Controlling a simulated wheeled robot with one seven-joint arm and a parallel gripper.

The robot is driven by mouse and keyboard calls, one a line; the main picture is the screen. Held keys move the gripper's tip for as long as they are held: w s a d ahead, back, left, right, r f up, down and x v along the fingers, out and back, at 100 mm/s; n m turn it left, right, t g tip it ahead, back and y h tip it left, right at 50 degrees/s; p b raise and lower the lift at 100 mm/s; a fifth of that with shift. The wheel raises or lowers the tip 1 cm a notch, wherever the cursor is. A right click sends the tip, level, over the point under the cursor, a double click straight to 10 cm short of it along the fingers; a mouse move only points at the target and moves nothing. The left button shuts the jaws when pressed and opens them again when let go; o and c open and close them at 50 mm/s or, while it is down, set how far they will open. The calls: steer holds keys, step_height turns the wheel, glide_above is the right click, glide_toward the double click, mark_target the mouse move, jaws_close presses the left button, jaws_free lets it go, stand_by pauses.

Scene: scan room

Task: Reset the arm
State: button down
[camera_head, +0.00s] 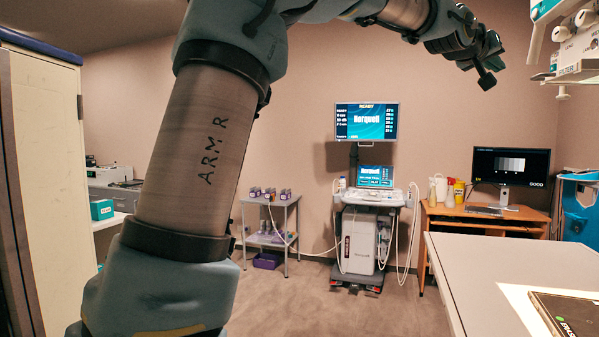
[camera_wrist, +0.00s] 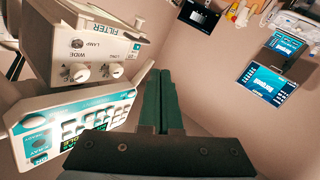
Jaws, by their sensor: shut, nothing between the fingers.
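My arm rises from the lower left in the head view, bends over the top and reaches to the right. My gripper (camera_head: 488,66) is at its end, high up, apart from everything around it. In the wrist view my gripper (camera_wrist: 160,76) shows as two dark green fingers pressed together, with nothing between them. An overhead scanner head (camera_head: 580,52) hangs to the right of the gripper in the head view. In the wrist view the scanner head (camera_wrist: 100,68), with knobs and a button panel, is close on the left of the fingers.
An ultrasound cart (camera_head: 358,245) with a screen (camera_head: 366,121) stands at the back wall. A desk (camera_head: 480,218) with a monitor (camera_head: 511,166) is right of it. A pale table (camera_head: 500,270) fills the lower right. A cabinet (camera_head: 45,180) stands at the left. The middle floor is clear.

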steer(key=w+a+f+n+y, duration=0.1)
steer(key=w+a+f+y, duration=0.2)
steer(key=a+f, duration=0.35)
steer(key=w+a+f+y, duration=0.2)
steer(key=w+a+f, duration=0.2)
steer(key=f, duration=0.5)
steer(key=a+f+n+g+y, duration=0.15)
steer(key=a+f+y, duration=0.35)
steer(key=a+f, duration=1.2)
steer(key=s+a+f+n+g+y, duration=0.1)
steer(key=s+a+f+g, duration=0.1)
steer(key=s+a+f, duration=0.4)
steer(key=s+a+f+n+g+y, duration=0.1)
steer(key=s+a+f+g, duration=0.1)
steer(key=s+a+f, duration=0.4)
steer(key=s+a+f+n+g+y, duration=0.2)
steer(key=s+a+f, duration=0.4)
steer(key=a, duration=0.7)
steer(key=shift+s+a+f, duration=0.15)
steer(key=shift+s+a, duration=0.2)
steer(key=shift+s, duration=0.1)
